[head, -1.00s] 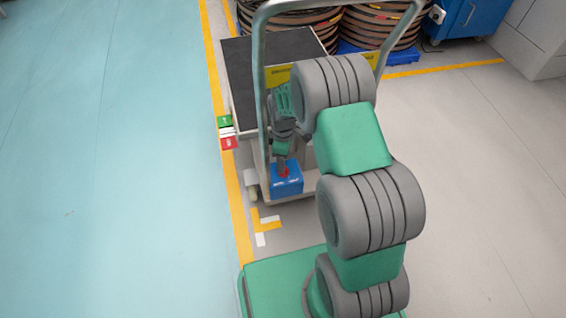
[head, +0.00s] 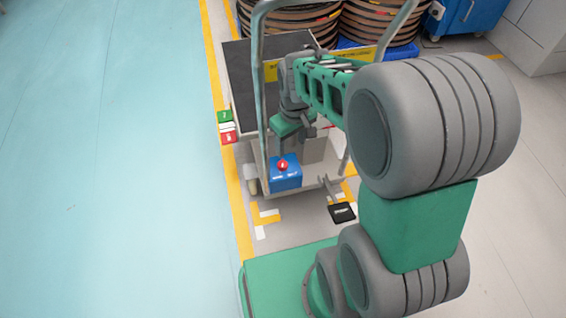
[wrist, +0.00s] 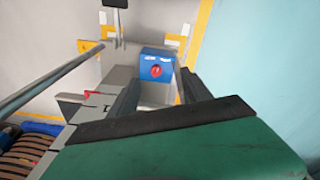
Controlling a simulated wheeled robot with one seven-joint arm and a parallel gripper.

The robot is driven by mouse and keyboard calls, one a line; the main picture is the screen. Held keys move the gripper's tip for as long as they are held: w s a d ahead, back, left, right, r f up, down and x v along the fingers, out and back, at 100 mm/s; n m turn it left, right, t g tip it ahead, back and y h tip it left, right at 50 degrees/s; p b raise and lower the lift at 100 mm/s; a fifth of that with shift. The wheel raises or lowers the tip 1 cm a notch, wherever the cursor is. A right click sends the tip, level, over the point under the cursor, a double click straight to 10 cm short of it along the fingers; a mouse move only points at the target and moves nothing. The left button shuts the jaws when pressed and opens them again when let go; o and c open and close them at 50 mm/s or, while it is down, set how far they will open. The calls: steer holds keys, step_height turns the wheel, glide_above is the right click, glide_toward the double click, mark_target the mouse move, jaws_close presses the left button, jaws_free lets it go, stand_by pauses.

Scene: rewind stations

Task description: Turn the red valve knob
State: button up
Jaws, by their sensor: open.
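The red valve knob (head: 283,165) sits on top of a blue box (head: 286,181) at the near end of the cart's lower deck. In the wrist view the red knob (wrist: 156,71) and the blue box (wrist: 154,55) show ahead, between and beyond the fingers. My gripper (wrist: 155,88) is open and empty, its two dark fingers apart. In the head view my gripper is above and behind the box, partly hidden by its own wrist, and apart from the knob as far as I can see.
The cart has a dark top (head: 247,75) and a tall grey handle frame (head: 258,100) close by my arm. Large reels (head: 375,22) stand behind. A black plate on a stem (head: 341,212) is right of the box. Open floor (head: 110,170) lies left.

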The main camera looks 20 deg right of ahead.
steer(key=s+r+m, duration=0.5)
steer(key=s, duration=0.3)
steer(key=m+g+p, duration=0.1)
steer(key=m+p, duration=0.1)
steer(key=p, duration=0.1)
glide_above(283, 163)
step_height(283, 163, down, 21)
steer(key=shift+a, duration=0.15)
step_height(283, 163, down, 8)
steer(key=b, duration=0.3)
steer(key=shift+w+r, duration=0.1)
steer(key=shift+r, duration=0.05)
steer(key=shift+c, duration=0.6)
jaws_close()
